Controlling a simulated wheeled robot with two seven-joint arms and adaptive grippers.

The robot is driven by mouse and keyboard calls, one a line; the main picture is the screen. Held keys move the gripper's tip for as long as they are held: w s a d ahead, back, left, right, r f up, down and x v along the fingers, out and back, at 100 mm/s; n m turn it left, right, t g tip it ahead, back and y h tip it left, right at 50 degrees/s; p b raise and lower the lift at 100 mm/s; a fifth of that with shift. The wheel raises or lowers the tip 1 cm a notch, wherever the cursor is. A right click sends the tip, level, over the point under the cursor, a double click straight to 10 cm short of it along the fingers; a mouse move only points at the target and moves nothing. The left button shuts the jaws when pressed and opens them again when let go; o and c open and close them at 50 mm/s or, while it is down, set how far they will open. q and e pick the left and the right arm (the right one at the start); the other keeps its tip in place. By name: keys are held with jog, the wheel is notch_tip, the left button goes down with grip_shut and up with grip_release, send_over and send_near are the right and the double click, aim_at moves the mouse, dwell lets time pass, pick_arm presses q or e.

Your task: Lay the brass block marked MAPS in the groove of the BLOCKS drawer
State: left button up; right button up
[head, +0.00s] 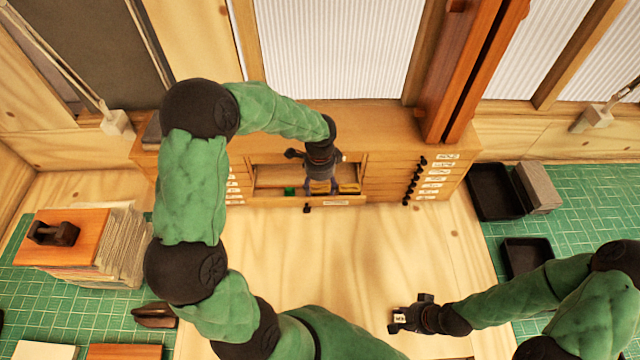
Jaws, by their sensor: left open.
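The open drawer (265,197) sticks out of the wooden cabinet, with a small white label on its front that is too small to read. A green block (290,191) and a brass-coloured block (349,188) lie in it. My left gripper (320,186) is open, pointing down over the drawer, with another brass-coloured piece showing at its fingers. I cannot read which block is marked MAPS. My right gripper (397,320) is low over the table at the front, with a small pale piece with a dark mark at its fingertips; whether it grips this is unclear.
The cabinet's other drawers (432,180) are shut, with dark handles and labels. Black trays (492,190) and a grey block (537,188) stand on the green mat at right. A paper stack (122,250) stands at left. The table (440,240) before the cabinet is clear.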

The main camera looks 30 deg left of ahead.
pick_arm(q)
notch_tip(320, 180, up, 7)
jog(key=p, duration=0.4)
notch_tip(320, 180, up, 6)
send_over(320, 190)
jog(key=shift+f, duration=0.1)
